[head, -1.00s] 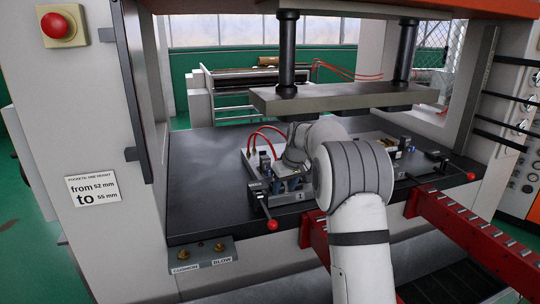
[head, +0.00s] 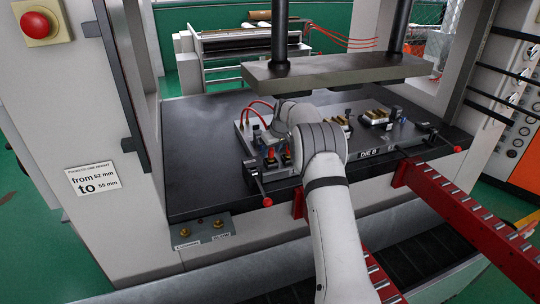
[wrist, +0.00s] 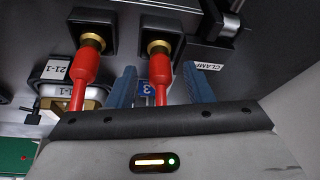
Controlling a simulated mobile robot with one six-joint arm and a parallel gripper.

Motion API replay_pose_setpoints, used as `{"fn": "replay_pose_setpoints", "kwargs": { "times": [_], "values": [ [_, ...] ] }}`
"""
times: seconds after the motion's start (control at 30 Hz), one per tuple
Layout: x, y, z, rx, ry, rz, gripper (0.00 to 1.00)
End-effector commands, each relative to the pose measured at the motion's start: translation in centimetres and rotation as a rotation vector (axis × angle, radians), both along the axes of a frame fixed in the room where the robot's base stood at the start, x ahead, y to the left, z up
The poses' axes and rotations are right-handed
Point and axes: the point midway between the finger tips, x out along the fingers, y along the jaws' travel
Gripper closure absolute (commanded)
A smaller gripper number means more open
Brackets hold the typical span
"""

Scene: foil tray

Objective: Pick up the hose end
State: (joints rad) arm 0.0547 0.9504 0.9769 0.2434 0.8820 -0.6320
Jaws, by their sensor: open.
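Two red hose ends show in the wrist view, a left one (wrist: 85,65) and a right one (wrist: 158,68). Each meets a brass collar at a black block. My gripper (wrist: 161,80) is open, with one blue finger on each side of the right hose end. The left hose end lies outside the left finger. I cannot tell whether either finger touches the hose. In the head view, red hoses (head: 262,103) arch over the die plate, and my arm hides most of the gripper.
A "21-1" label (wrist: 55,70) sits left of the fingers and a clamp (wrist: 228,22) at upper right. In the head view, the press's upper plate (head: 335,72) hangs behind my arm. A red-knobbed lever (head: 267,201) stands in front. The black bed (head: 195,150) is clear on the left.

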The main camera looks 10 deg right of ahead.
Motion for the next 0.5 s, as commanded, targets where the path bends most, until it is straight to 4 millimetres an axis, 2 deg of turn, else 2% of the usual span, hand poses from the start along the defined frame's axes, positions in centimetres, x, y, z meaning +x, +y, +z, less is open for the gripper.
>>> {"fn": "replay_pose_setpoints", "kwargs": {
  "times": [0.13, 0.33, 0.5],
  "values": [
    [0.33, 0.24, -0.96, 0.000, 0.000, 0.001, 0.53],
    [0.36, 0.28, -1.05, 0.000, 0.000, 0.001, 0.53],
    [0.34, 0.31, -1.04, 0.000, 0.000, 0.001, 0.67]
  ]
}}
